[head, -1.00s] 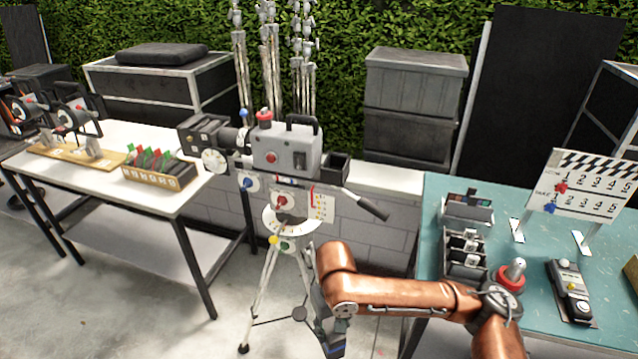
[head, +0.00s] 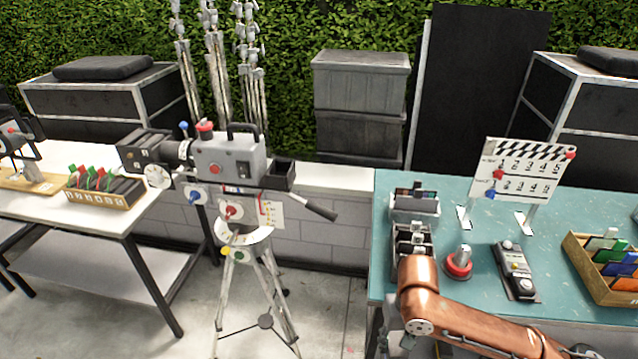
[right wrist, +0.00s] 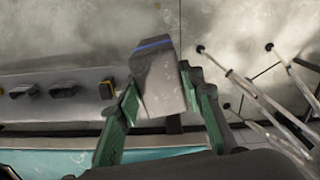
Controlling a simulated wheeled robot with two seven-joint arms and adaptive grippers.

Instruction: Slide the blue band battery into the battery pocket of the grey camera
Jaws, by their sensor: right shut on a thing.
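The grey camera (head: 228,160) stands on a tripod left of centre in the head view. An open black box (head: 281,173) sits at its right end; I cannot tell whether this is the battery pocket. The blue band battery (right wrist: 160,82), a grey block with a blue stripe near its far end, is in the right wrist view. My right gripper (right wrist: 158,78) is shut on it, one green finger on each side. In the head view this gripper is mostly cut off at the bottom edge, right of the tripod and apart from the camera. My left gripper is not in view.
A teal table (head: 350,230) on the right holds a battery rack (head: 412,240), a red-based knob (head: 459,262), a clapperboard (head: 523,170) and a black box with buttons (head: 515,270). A white table (head: 125,215) stands left. Tripod legs (head: 262,300) spread over the floor.

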